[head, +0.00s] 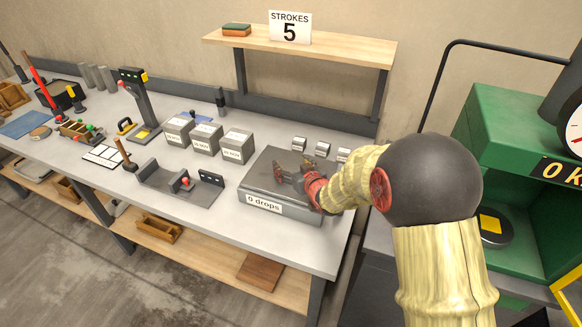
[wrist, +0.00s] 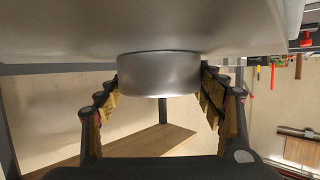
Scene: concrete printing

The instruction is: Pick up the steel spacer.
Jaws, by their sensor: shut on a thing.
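The steel spacer (wrist: 158,78) is a short, smooth grey cylinder in the middle of the wrist view. My gripper (wrist: 160,88) has one finger on each side of it and is shut on it. The spacer's upper edge in that view meets a pale grey surface, and I cannot tell whether it touches it. In the head view my gripper (head: 286,179) is low over the top of the grey box (head: 262,190) labelled "0 drops". The spacer is not clear there, as my fingers and wrist cover that spot.
Several small metal blocks (head: 322,148) stand just behind the box. Grey labelled cubes (head: 237,147) are to its left, with a dark fixture (head: 178,185) in front of them. A wooden shelf (head: 300,45) is above. A green machine (head: 512,125) stands at the right.

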